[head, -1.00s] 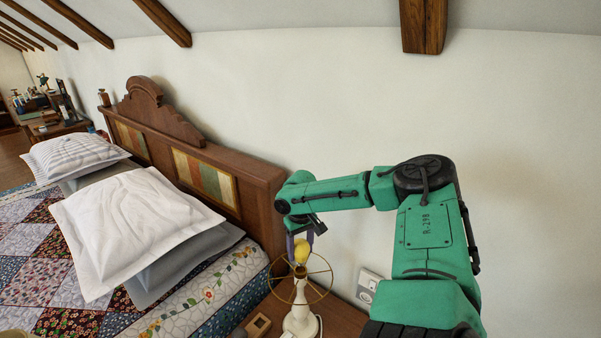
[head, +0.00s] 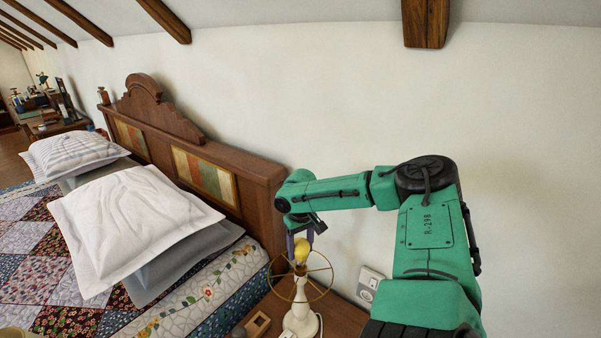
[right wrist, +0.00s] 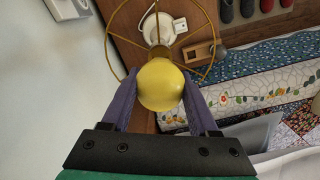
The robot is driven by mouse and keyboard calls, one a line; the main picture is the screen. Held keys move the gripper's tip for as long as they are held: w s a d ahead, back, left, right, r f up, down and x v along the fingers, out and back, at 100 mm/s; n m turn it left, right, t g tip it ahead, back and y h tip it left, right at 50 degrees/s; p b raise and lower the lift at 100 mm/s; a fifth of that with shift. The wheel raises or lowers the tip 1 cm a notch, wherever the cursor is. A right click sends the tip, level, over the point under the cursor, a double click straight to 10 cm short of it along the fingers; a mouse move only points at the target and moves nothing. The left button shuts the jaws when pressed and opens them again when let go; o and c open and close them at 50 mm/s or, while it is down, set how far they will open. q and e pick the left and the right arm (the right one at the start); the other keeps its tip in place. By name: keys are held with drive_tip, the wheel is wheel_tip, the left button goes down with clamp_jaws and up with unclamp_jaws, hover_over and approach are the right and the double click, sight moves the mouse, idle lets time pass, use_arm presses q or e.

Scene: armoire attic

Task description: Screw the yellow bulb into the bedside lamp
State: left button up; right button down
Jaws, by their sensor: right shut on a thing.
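The yellow bulb (head: 301,250) is held between the two purple fingers of my right gripper (head: 301,240), which points down from above. In the right wrist view the yellow bulb (right wrist: 161,85) sits between the fingertips of my right gripper (right wrist: 160,88), in line with the lamp. The white bedside lamp (head: 300,318) stands on the nightstand, with a bare brass ring frame around its top. The bulb's lower end is at the lamp's socket; I cannot tell whether it is seated. My left gripper is not in view.
The wooden nightstand (head: 344,318) carries a small wooden block with a recess (head: 258,325) beside the lamp. The bed with white pillows (head: 130,225) and a wooden headboard (head: 240,170) is at left. A wall socket (head: 370,285) is right of the lamp.

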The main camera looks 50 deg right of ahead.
drive_tip(key=shift+f+b, duration=1.55)
drive_tip(key=shift+b, duration=0.2)
idle(1.9)
drive_tip(key=c, duration=1)
unclamp_jaws()
clamp_jaws()
drive_tip(key=m+b, duration=0.1)
drive_tip(key=m, duration=0.3)
drive_tip(key=shift+f, duration=0.1)
drive_tip(key=m, duration=0.4)
drive_tip(key=shift+b, duration=0.4)
drive_tip(key=shift+m, duration=0.6)
